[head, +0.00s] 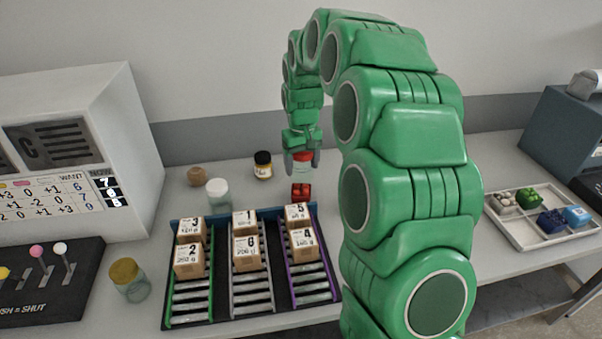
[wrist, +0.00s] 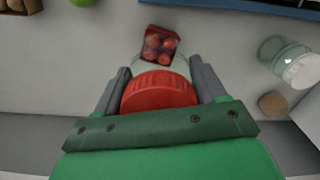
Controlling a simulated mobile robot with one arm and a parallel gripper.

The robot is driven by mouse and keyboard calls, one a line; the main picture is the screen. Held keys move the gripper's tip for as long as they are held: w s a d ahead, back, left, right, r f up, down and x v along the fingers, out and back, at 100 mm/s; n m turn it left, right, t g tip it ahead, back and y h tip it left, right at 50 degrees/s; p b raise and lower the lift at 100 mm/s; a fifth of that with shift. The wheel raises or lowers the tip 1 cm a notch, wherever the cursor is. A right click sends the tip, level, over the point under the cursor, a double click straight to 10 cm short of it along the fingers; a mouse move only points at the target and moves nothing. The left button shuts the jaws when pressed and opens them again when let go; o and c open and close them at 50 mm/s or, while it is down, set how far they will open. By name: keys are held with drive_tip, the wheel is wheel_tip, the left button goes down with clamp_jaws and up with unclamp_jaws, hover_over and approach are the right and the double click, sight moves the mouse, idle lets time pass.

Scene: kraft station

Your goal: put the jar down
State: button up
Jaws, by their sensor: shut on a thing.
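My gripper (head: 302,160) is shut on a clear jar with a red lid (wrist: 158,92), one finger on each side. In the head view the jar (head: 303,168) is upright or nearly so, partly covered by the fingers, over the back part of the table (head: 345,290). I cannot tell whether its base touches the table. A small red box of round red items (wrist: 160,44) lies just beyond the jar in the wrist view, and in front of it in the head view (head: 301,192).
A white-lidded jar (head: 217,193), a dark-lidded jar (head: 262,165) and a brown round object (head: 197,176) stand left of the gripper. A rack (head: 210,318) with numbered boxes is in front. A yellow-lidded jar (head: 128,279) is front left; a divided tray (head: 510,231) is right.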

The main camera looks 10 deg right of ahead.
sight(301, 173)
drive_tip(key=shift+w+f, duration=0.5)
drive_tip(key=shift+f, duration=0.2)
drive_tip(key=shift+w+f, duration=0.1)
drive_tip(key=shift+f, duration=1.5)
drive_tip(key=shift+f, duration=0.1)
drive_tip(key=o, duration=1.2)
drive_tip(key=shift+c, duration=0.2)
